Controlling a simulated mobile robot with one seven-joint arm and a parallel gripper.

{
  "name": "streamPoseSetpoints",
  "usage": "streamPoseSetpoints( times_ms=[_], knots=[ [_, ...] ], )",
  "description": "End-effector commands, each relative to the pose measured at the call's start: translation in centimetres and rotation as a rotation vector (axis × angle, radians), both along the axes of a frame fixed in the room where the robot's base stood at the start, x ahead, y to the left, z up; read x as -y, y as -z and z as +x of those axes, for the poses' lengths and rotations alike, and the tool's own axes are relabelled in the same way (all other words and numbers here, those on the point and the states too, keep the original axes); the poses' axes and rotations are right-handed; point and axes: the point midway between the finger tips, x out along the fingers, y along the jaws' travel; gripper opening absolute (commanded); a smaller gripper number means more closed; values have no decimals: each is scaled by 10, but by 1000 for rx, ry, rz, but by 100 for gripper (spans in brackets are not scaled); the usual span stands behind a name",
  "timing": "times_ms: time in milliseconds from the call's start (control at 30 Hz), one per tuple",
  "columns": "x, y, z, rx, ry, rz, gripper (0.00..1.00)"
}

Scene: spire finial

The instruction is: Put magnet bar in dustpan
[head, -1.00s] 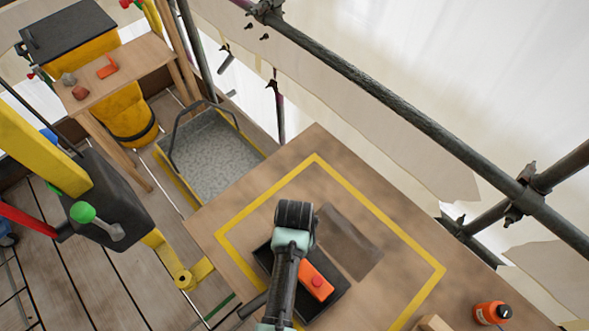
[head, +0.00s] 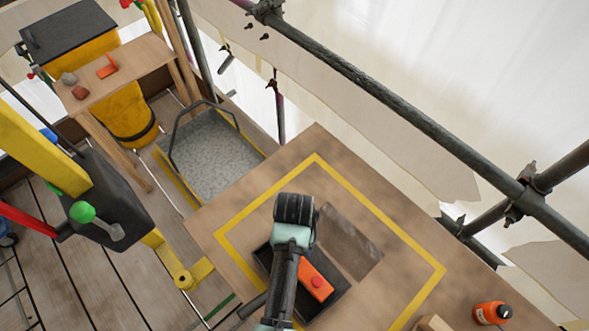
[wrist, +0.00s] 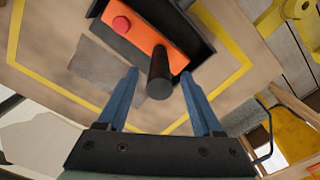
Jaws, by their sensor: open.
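The magnet bar is an orange block (head: 318,284) with a red button on top. It lies inside the black dustpan (head: 330,312) on the wooden table, and both also show at the top of the wrist view, bar (wrist: 146,40) and dustpan (wrist: 203,45). A dark cylinder, seemingly the bar's handle (wrist: 159,78), points toward the wrist camera. My gripper (wrist: 160,76) is open, with one blue finger on each side of the cylinder and gaps between. In the head view my arm hides the fingers and part of the bar.
Yellow tape (head: 405,309) frames the dustpan and a flat brown patch (head: 345,243) on the table. An orange bottle (head: 492,313) stands at the right corner. A grey tray (head: 212,158) lies beyond the table, with a scaffold pipe (head: 400,115) behind.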

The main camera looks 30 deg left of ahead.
Motion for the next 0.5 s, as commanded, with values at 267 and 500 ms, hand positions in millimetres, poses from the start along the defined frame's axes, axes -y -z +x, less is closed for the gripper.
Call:
streamPoseSetpoints(
  times_ms=[267, 500],
  knots=[
    [0, -57, 1, 5, 1, 2, 67],
    [0, -88, 1, 1, 1, 0, 67]
  ],
)
